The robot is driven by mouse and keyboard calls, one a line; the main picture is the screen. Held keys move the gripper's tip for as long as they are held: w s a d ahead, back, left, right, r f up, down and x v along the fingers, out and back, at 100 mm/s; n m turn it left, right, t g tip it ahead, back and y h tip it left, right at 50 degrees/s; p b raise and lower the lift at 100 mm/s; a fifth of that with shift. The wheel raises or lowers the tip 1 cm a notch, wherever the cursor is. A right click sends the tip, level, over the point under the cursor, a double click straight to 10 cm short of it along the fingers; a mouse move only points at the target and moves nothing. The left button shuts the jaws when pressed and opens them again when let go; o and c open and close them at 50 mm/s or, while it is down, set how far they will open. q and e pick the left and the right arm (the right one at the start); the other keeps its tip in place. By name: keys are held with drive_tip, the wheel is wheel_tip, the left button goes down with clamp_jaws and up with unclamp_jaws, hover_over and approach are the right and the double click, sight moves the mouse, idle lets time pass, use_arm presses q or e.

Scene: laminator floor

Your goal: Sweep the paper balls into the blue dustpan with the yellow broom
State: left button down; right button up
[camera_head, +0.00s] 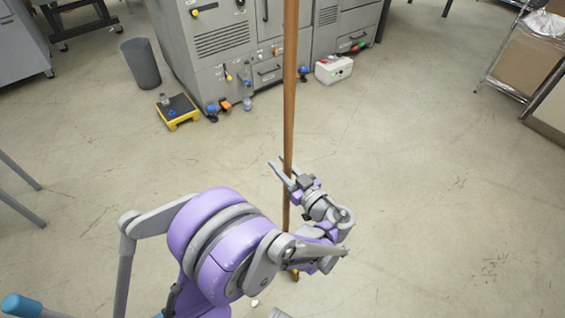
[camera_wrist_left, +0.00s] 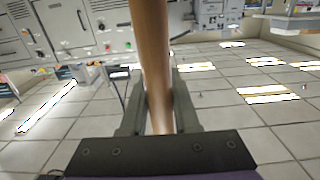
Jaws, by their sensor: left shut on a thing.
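The broom's long wooden handle (camera_head: 290,90) stands nearly upright in the middle of the head view. A small yellow part (camera_head: 294,274) shows at its lower end, mostly hidden behind my arm. My left gripper (camera_head: 284,172) is shut on the handle, with a finger on each side. In the left wrist view the handle (camera_wrist_left: 153,60) runs up between the fingers (camera_wrist_left: 159,110). A small white scrap (camera_head: 255,303), perhaps a paper ball, lies on the floor at the bottom. No blue dustpan can be made out for sure. My right gripper is not in view.
Grey machine cabinets (camera_head: 220,50) stand at the back. Before them are a grey bin (camera_head: 141,63), a yellow-edged black step (camera_head: 178,110) and a white box (camera_head: 334,69). A blue-ended bar (camera_head: 22,305) lies at the bottom left. A rack stands right. The floor between is clear.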

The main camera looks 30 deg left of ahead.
use_arm(q)
drive_tip(key=shift+s+a+f+b, duration=0.15)
drive_tip(key=shift+s+f+b, duration=0.2)
drive_tip(key=shift+f, duration=0.25)
drive_tip(key=shift+s+a+f+b, duration=0.1)
drive_tip(key=shift+s+f+b, duration=0.15)
drive_tip(key=shift+f+b, duration=0.25)
idle(0.6)
